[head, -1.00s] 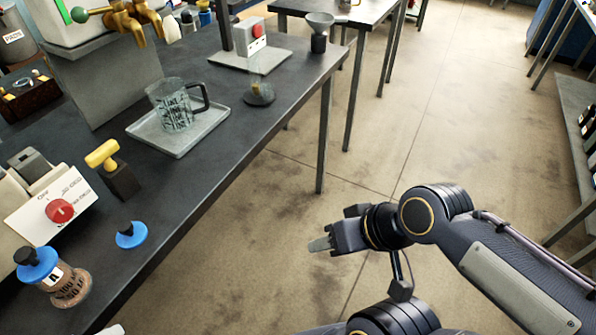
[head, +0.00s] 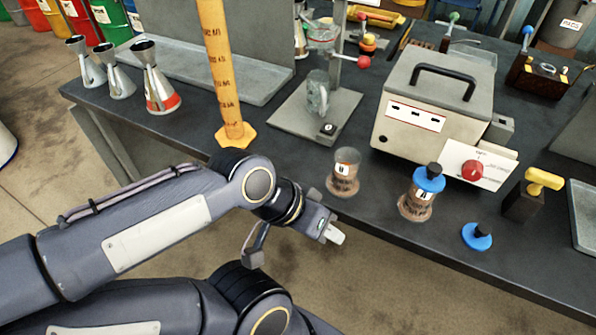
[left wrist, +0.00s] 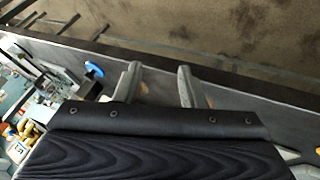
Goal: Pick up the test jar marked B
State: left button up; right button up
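The test jar marked B (head: 343,172) stands upright and uncapped on the dark bench, with a brown lower part and a white label. The jar marked A (head: 416,204), with a blue cap, stands to its right. My left gripper (head: 331,231) is in front of jar B, near the bench's front edge, apart from it. In the left wrist view its two fingers (left wrist: 157,82) are spread with nothing held between them. Jar B cannot be made out there. My right gripper is out of view.
A loose blue cap (head: 477,237) lies right of jar A. A grey heater box (head: 435,105) stands behind the jars. A tall yellow measuring cylinder (head: 222,75) and metal funnels (head: 155,80) are on the left. The bench front edge runs below the jars.

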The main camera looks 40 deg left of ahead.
aim_at(343, 184)
jog(key=k+j+u, duration=0.1)
jog(key=u, duration=1)
jog(key=i+l, duration=0.15)
jog(key=i, duration=0.15)
jog(key=u, duration=0.05)
